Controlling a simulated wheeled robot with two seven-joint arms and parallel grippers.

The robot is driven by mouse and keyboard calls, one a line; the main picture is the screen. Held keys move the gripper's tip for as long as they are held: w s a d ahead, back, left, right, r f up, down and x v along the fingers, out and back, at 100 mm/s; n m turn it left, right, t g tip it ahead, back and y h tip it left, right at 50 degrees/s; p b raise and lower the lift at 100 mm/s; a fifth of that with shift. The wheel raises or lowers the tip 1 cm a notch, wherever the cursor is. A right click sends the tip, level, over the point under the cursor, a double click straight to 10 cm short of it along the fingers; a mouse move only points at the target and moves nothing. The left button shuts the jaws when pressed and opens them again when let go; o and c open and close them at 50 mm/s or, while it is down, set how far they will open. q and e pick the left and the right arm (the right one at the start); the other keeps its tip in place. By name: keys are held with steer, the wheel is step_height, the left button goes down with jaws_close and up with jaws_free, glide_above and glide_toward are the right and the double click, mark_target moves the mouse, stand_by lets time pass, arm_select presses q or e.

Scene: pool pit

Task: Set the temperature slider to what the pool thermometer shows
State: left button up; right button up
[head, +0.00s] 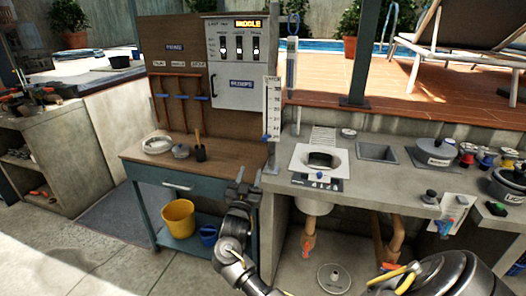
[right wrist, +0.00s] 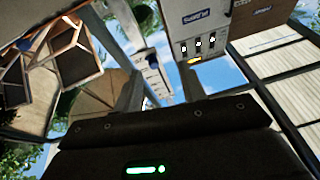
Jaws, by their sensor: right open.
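A tall white scale with dark tick marks (head: 273,105), which looks like the temperature slider, stands upright at the right edge of the brown board. A small blue knob (head: 266,138) is near its bottom end. A slim blue-and-white upright object (head: 291,65), probably the pool thermometer, is just right of the scale; its reading is too small to tell. My right gripper (head: 243,188) is open and empty, below and left of the scale, before the wooden bench. In the right wrist view its fingers (right wrist: 160,92) stand apart. My left gripper is not in view.
A grey panel (head: 233,85) with three switches and a lit display hangs on the board; it also shows in the right wrist view (right wrist: 200,22).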

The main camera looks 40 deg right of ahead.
mark_target(264, 141)
steer(key=w+d+r, duration=0.1)
steer(key=d+r, duration=0.1)
steer(key=w+d+r+m+g+h+b, duration=0.1)
steer(key=d+r, duration=0.1)
steer(key=d, duration=0.1)
steer(key=w+d+r+m+b, duration=0.1)
steer(key=d+r, duration=0.1)
steer(key=d, duration=0.1)
steer(key=shift+w+d+r+g+h, duration=0.2)
steer(key=shift+w+r+g+h, duration=0.1)
steer(key=shift+w+h, duration=0.1)
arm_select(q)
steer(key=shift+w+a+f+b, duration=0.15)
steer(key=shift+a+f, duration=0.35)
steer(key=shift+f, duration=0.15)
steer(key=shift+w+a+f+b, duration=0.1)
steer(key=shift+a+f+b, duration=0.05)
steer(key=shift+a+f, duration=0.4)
arm_select(e)
steer(key=shift+w+d+r, duration=0.3)
steer(key=shift+d, duration=0.2)
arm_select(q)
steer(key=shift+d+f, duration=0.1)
